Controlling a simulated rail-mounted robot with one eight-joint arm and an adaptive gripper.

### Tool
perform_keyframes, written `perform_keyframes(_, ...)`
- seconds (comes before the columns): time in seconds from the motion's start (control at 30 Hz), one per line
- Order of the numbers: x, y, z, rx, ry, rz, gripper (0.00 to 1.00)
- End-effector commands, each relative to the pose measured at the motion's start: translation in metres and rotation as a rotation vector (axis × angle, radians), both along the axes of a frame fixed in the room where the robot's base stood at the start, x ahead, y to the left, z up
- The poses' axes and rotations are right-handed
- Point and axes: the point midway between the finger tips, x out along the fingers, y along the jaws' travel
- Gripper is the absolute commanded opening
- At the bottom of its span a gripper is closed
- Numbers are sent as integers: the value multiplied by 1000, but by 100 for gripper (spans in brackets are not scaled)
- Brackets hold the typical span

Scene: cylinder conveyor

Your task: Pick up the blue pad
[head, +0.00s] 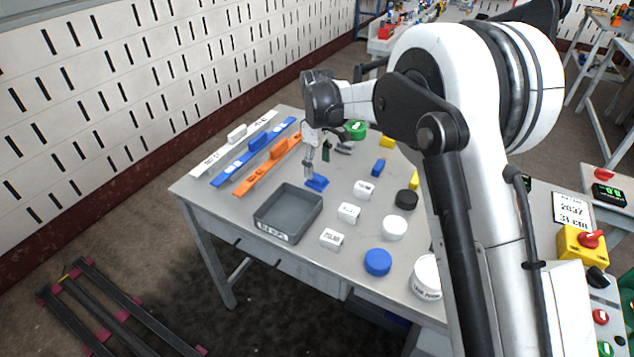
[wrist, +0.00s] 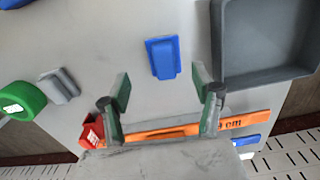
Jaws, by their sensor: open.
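The blue pad (head: 317,182) lies flat on the grey table (head: 222,202), just behind the grey tray. In the wrist view the blue pad (wrist: 163,57) is a rectangle with a raised block on it, just beyond the fingertips and roughly centred between them. My gripper (head: 317,164) hangs above the table close to the pad. In the wrist view my gripper (wrist: 162,86) is open, with two green-sided fingers apart and nothing between them. The height between fingertips and pad is hard to tell.
The grey tray (head: 262,222) stands close to the pad; its wall also shows in the wrist view (wrist: 217,50). An orange bar (head: 262,172) lies left of the gripper. A smaller blue block (head: 378,167), white blocks and round lids lie to the right.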

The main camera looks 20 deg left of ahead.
Motion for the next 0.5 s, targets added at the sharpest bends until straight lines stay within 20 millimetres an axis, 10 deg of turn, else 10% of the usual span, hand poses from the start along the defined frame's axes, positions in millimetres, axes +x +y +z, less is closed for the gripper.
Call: perform_keyframes(0.5,-8,-1,-52,0,0,0,62)
